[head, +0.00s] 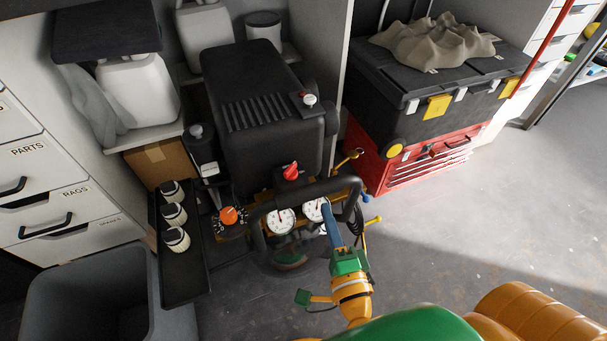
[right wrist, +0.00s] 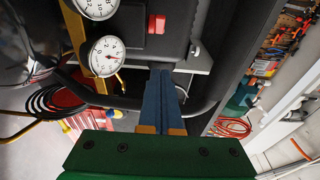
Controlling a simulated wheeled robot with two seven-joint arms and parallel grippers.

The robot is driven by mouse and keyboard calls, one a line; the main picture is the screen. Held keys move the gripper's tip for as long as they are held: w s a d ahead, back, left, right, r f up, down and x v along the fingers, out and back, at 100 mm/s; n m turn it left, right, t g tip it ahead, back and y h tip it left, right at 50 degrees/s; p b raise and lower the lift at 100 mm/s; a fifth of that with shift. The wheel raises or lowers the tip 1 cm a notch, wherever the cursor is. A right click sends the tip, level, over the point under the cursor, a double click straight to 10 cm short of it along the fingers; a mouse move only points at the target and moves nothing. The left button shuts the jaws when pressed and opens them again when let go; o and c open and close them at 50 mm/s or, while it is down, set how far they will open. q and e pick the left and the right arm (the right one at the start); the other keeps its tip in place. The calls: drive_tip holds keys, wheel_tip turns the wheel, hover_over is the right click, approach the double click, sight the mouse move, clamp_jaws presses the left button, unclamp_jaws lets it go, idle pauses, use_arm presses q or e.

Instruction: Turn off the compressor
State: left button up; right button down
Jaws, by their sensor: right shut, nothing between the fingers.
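The compressor (head: 262,115) is a black ribbed unit standing in a bay between cabinets. A red switch (head: 291,172) sits on its front, above two round white gauges (head: 281,221). In the right wrist view the red switch (right wrist: 157,24) is at the top, beyond the fingertips, and a gauge (right wrist: 106,57) is at the left. My right gripper (head: 328,208) has its blue fingers shut and empty. They point toward the compressor front by the right gauge and handle bar, apart from the switch. The fingers (right wrist: 161,75) also show in the right wrist view. My left gripper is not in view.
A black handle bar (head: 258,232) curves around the gauges. An orange dial (head: 229,215) and a black tray (head: 182,270) with several knobbed pieces are at the left. A grey bin (head: 87,270) stands lower left. A red tool chest (head: 420,158) is at right. The floor at right is clear.

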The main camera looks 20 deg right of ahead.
sight(302, 185)
drive_tip(key=w, duration=0.5)
drive_tip(key=w+d, duration=0.1)
drive_tip(key=w, duration=0.1)
drive_tip(key=shift+w+r+p, duration=0.1)
drive_tip(key=shift+w+p, duration=0.2)
drive_tip(key=w+a, duration=0.2)
drive_tip(key=w, duration=0.1)
drive_tip(key=shift+w, duration=0.1)
drive_tip(key=shift+w+a, duration=0.25)
drive_tip(key=shift+w, duration=0.05)
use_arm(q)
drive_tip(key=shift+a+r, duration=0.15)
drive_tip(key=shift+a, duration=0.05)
